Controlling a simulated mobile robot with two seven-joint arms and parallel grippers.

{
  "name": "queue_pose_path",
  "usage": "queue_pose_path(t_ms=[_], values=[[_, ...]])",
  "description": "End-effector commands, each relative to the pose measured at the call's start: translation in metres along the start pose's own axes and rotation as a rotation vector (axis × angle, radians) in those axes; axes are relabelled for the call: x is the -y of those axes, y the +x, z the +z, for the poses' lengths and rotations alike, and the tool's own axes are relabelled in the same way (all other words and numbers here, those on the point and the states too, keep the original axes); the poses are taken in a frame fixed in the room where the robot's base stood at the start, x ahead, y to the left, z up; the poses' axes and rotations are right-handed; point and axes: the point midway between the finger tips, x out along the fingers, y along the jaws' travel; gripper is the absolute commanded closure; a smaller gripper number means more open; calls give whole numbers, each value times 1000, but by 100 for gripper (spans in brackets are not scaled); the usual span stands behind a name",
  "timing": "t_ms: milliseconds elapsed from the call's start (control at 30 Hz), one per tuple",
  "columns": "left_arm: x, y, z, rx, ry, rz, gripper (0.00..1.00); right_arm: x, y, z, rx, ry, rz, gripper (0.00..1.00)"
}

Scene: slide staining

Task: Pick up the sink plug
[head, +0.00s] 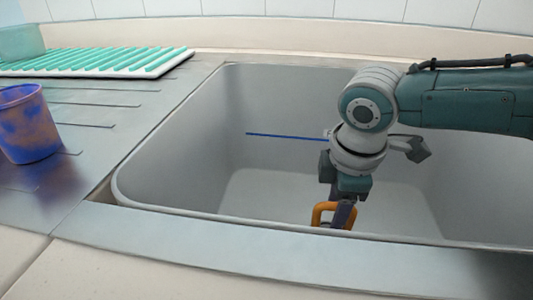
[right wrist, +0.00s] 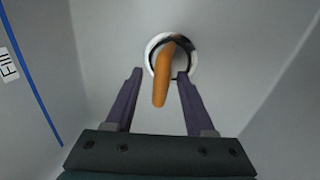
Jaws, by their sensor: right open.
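The sink plug's orange handle (head: 319,210) shows low in the sink in the head view, partly hidden by my gripper and the front rim. In the right wrist view, the orange handle (right wrist: 160,88) rises from a dark plug inside a pale ring at the sink bottom. My right gripper (head: 342,214) points down into the sink at the handle. In the right wrist view its two dark fingers (right wrist: 159,80) are apart, one on each side of the handle, with gaps visible. My left gripper is not in view.
The grey sink (head: 190,140) has steep walls around my right arm. A blue fill line (head: 285,136) marks its wall. A blue and orange cup (head: 28,125) stands on the drainboard at left, before a green ribbed rack (head: 110,62). A greenish container (head: 20,42) is behind.

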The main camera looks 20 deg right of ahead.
Motion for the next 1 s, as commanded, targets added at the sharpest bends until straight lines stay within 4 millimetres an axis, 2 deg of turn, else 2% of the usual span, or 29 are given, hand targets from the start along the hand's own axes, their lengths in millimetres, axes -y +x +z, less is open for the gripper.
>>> queue_pose_path(t_ms=[33, 500, 1000], values=[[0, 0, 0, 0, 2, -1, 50, 0, 0, 0, 0, 0, 0, 49], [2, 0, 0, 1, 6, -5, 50, 0, 0, 0, 0, 1, 0, 100], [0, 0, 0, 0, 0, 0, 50, 0, 0, 0, 1, 1, 0, 100]])
